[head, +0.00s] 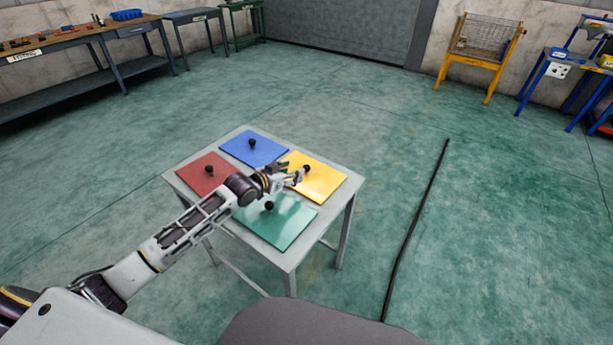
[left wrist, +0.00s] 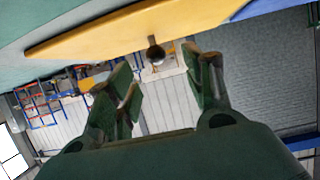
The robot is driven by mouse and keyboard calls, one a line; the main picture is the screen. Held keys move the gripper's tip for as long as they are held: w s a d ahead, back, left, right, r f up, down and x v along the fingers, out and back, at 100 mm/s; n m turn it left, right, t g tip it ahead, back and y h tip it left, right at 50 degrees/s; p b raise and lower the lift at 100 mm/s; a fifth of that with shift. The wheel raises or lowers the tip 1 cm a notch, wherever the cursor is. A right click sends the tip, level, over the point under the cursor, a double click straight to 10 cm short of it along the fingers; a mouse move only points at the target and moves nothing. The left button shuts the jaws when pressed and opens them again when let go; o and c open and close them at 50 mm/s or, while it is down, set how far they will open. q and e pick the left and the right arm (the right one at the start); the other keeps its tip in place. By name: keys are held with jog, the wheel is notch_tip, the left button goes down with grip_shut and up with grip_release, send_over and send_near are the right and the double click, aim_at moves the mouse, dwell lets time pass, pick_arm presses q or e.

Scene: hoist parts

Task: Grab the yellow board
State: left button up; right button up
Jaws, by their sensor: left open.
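The yellow board (head: 322,184) lies flat on a small grey table (head: 180,180), at its right corner, with a dark round knob (head: 307,168) on top. My left gripper (head: 300,176) is open, low over the board's near-left part and close to the knob. In the left wrist view the yellow board (left wrist: 190,22) runs across the top. Its knob (left wrist: 156,53) shows between the two spread fingertips of my left gripper (left wrist: 162,72), seemingly slightly beyond them. I cannot tell whether a finger touches it. My right gripper is not in view.
Red (head: 203,174), blue (head: 254,147) and green (head: 278,222) boards with dark knobs share the table; my left arm passes over the red and green ones. A black cable (head: 418,220) lies on the floor to the right. Workbenches (head: 90,38) stand far off.

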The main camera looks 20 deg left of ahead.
pick_arm(q)
jog(key=shift+x, duration=0.8)
jog(key=shift+w, duration=0.1)
